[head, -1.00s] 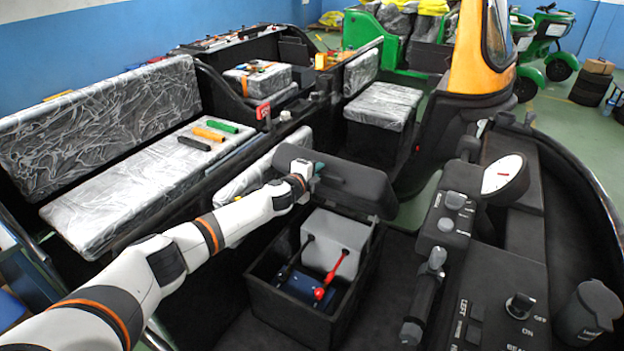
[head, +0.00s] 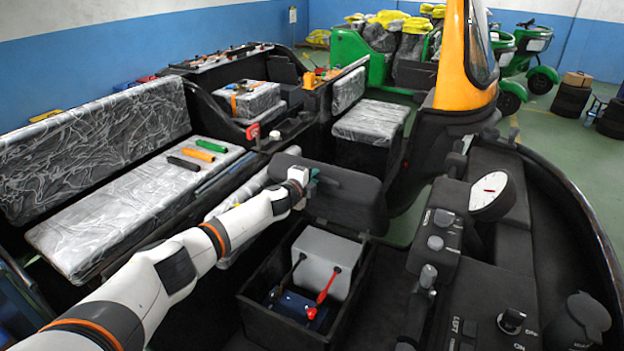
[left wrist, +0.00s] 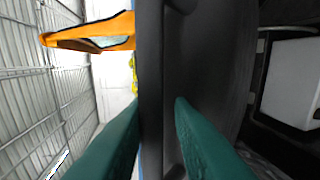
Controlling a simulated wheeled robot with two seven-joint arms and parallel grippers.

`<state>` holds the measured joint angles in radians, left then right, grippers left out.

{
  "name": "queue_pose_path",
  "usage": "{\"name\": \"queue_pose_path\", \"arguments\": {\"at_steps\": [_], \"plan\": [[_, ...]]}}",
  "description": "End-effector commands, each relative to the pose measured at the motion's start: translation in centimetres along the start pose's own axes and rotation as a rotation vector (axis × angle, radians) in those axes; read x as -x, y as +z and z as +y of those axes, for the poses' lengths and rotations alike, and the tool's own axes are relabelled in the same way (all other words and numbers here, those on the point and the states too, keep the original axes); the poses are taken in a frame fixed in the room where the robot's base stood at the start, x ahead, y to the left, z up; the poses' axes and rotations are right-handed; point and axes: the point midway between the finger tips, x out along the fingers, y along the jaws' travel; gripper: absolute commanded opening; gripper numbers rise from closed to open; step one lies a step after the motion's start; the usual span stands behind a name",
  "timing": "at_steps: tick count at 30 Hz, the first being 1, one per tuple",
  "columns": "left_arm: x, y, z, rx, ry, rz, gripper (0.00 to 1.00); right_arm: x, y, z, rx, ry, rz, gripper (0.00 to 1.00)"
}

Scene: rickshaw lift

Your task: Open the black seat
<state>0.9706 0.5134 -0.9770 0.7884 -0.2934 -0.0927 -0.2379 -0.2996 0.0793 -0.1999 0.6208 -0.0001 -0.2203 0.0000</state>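The black seat (head: 350,198) is tilted up above its black box, standing nearly upright with its face toward the head camera. The open box (head: 275,318) below it shows a grey block, a blue part and red and black cables. My left gripper (head: 313,178) is at the seat's upper left part. In the left wrist view its two teal fingers (left wrist: 158,98) are apart, with the edge of the black seat (left wrist: 152,50) between them. Whether both fingers press on it is hard to see. My right gripper is not in view.
A control panel with knobs (head: 435,240) and a round gauge (head: 494,195) stand to the right of the box. A silver-covered bench (head: 110,215) with several coloured tubes is on the left. Another silver seat (head: 372,124) is behind.

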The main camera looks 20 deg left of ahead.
Motion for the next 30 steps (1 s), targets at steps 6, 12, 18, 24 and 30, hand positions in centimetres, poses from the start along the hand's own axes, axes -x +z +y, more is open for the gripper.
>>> {"name": "queue_pose_path", "arguments": {"at_steps": [6, 12, 18, 24, 30], "plan": [[0.3, -0.1, -0.1, -0.001, -0.002, 0.000, 0.20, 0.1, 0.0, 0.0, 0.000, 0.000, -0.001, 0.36], [2.2, -0.1, 0.0, -0.002, -0.001, 0.000, 0.20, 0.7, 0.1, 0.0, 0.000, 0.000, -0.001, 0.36], [5.3, -0.1, -0.2, -0.002, -0.002, -0.001, 0.20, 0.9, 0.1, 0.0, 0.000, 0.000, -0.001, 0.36], [8.6, -0.1, -0.2, -0.001, -0.002, -0.001, 0.20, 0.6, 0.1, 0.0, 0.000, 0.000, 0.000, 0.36], [11.0, -0.1, -0.2, -0.001, 0.000, 0.000, 0.20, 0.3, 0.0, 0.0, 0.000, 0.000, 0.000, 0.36]]}}
